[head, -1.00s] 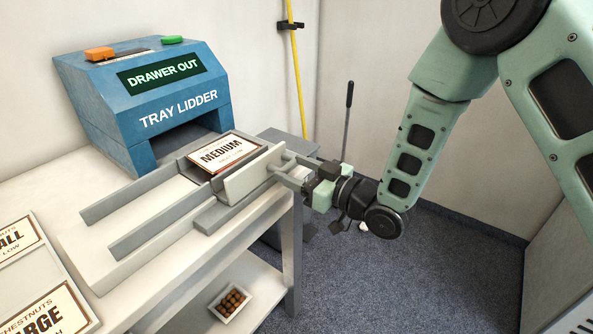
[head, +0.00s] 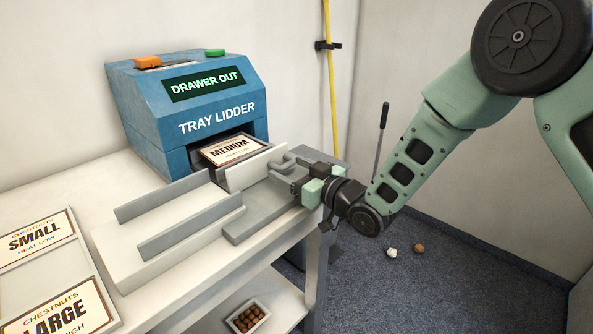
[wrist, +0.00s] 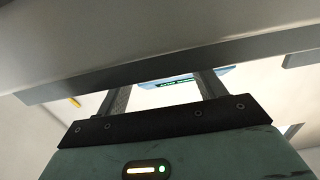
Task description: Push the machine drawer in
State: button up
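The blue tray lidder (head: 190,110) stands on the white table, its screen reading "DRAWER OUT". The grey machine drawer (head: 246,170) is partway into the slot at the machine's front, its upright front plate still outside. A tray with a "MEDIUM" lid (head: 233,149) lies behind that plate, its far part under the machine's opening. Contact with the handle is hard to tell.
Lid cards marked "SMALL" (head: 36,238) and "LARGE" (head: 60,308) lie at the left. A chestnut tray (head: 248,316) is on the lower shelf. Two small pieces (head: 419,248) lie on the floor.

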jog(key=shift+w+d, duration=0.1)
dwell(0.3)
jog(key=shift+s+d, duration=0.3)
jog(key=shift+d, duration=0.15)
jog(key=v, duration=1.6)
jog(key=shift+s+b, duration=0.2)
jog(key=shift+b, duration=0.25)
jog(key=shift+d, duration=0.1)
